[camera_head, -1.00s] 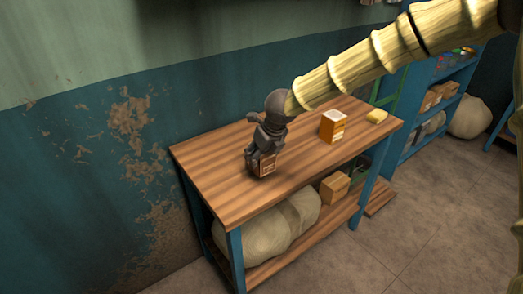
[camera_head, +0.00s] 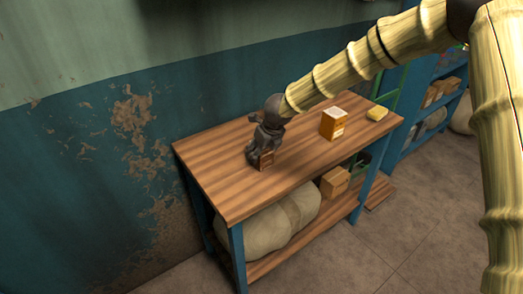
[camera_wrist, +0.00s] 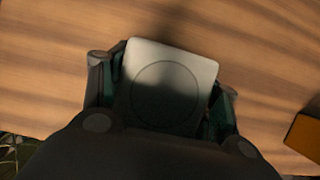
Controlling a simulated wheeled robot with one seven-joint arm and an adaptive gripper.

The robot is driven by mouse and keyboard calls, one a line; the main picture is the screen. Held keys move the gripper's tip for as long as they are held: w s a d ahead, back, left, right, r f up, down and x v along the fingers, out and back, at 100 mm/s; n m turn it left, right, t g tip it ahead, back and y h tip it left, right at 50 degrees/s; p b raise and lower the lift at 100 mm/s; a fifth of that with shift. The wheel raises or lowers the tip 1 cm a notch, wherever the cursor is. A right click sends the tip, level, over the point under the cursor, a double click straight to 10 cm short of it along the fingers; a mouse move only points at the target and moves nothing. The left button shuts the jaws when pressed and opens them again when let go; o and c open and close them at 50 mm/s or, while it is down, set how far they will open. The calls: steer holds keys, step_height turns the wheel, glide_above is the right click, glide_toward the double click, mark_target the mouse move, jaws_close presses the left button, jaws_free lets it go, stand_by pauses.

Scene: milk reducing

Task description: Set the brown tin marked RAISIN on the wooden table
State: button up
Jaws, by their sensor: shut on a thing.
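The brown tin (camera_head: 266,160) is at the left part of the wooden table (camera_head: 225,190), with its labelled side toward the head camera; the lettering is too small to read. My gripper (camera_head: 262,148) comes down on it from above and is shut on it. In the wrist view the tin's pale square lid with a round ring (camera_wrist: 168,88) sits between the two fingers of my gripper (camera_wrist: 162,95). The tin's base appears at or very near the tabletop; I cannot tell whether it touches.
An orange-brown box with a pale top (camera_head: 333,123) stands to the right on the table, and a yellow block (camera_head: 377,113) lies near the right end. A large sack (camera_head: 275,225) and a cardboard box (camera_head: 335,182) are on the lower shelf. The table's front left is clear.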

steer(key=o, duration=1.3)
steer(key=shift+r, duration=0.1)
steer(key=b+v, duration=0.1)
steer(key=v, duration=1)
steer(key=shift+s+r, duration=0.1)
steer(key=shift+r, duration=0.3)
